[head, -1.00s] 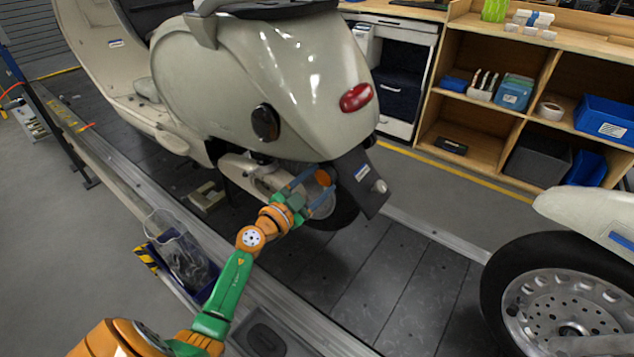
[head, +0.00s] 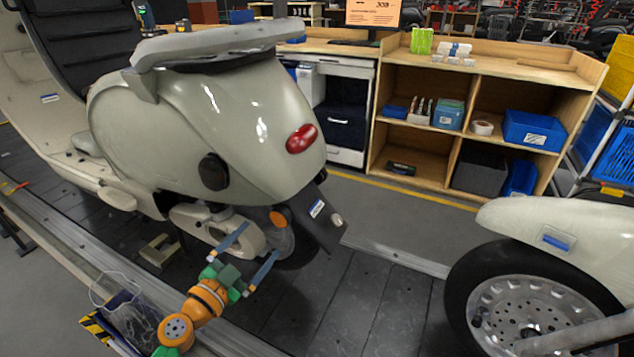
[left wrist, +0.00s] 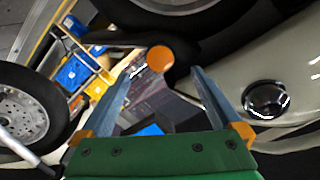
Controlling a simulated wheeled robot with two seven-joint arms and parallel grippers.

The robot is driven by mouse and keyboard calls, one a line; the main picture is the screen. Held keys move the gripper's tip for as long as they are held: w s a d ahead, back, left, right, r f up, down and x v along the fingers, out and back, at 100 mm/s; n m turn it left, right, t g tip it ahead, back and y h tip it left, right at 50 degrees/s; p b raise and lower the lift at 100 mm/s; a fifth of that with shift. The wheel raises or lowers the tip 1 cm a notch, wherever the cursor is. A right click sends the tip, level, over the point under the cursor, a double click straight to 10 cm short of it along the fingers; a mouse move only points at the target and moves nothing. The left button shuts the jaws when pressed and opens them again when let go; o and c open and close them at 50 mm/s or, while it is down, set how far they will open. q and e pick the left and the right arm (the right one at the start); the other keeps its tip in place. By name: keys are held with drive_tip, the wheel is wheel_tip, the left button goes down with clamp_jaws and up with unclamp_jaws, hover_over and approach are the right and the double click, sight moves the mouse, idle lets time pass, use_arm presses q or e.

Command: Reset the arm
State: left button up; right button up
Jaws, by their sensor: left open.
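My left arm comes in from the bottom left of the head view. Its left gripper (head: 247,264) is open, with two blue-grey fingers spread apart and nothing visible between them. It is in front of the rear wheel of a cream scooter (head: 215,120), apart from it as far as I can tell. In the left wrist view, the two fingers (left wrist: 160,98) are spread, with a round orange reflector (left wrist: 160,59) seen beyond the gap. That reflector also shows in the head view (head: 278,219). My right gripper is not in view.
The scooter stands on a dark slat conveyor (head: 350,300). A second scooter's wheel (head: 535,310) is at the lower right. A bin with a clear bag (head: 130,318) hangs at the conveyor's near edge. A wooden shelf (head: 440,165) with blue boxes stands behind.

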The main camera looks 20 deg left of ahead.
use_arm(q)
drive_tip(key=s+d+f+n+g+y+p, duration=0.1)
drive_tip(key=s+d+f+n+g+p, duration=0.25)
drive_tip(key=f, duration=0.75)
drive_tip(key=s+d+f+n+g+y+p, duration=0.1)
drive_tip(key=s+f+n+g+p, duration=0.2)
drive_tip(key=s+f, duration=0.6)
drive_tip(key=s+d+f+g+p, duration=0.1)
drive_tip(key=s+d+f+g, duration=0.1)
drive_tip(key=s, duration=0.5)
drive_tip(key=s+d+f+m+g+p, duration=0.1)
drive_tip(key=s+d+f+g, duration=0.1)
drive_tip(key=s+f+g, duration=0.3)
drive_tip(key=s+d+f+g, duration=0.2)
drive_tip(key=s+f, duration=0.3)
drive_tip(key=s, duration=0.6)
drive_tip(key=shift+d+g+h+p, duration=0.25)
drive_tip(key=shift+g+h+p, duration=0.15)
drive_tip(key=shift+g, duration=0.35)
drive_tip(key=shift+f, duration=0.1)
